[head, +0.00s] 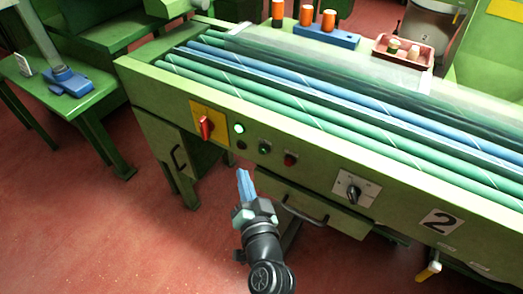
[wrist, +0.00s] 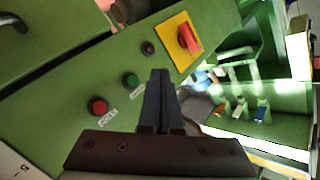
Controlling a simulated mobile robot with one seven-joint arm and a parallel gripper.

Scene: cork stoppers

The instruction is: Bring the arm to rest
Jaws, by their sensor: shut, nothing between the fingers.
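My gripper (head: 244,181) is in front of the green machine's front panel in the head view, below the buttons. Its two fingers lie together with nothing between them. In the wrist view the shut fingers (wrist: 160,80) point toward the panel, and no contact with it can be made out. My arm comes up from the bottom of the head view.
The green machine (head: 330,165) carries a red switch on a yellow plate (head: 207,127), buttons, a black knob (head: 352,190) and a drawer handle (head: 304,212). Long green and blue rollers lie on top. A green table (head: 40,95) stands left. Red floor (head: 120,240) is clear at lower left.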

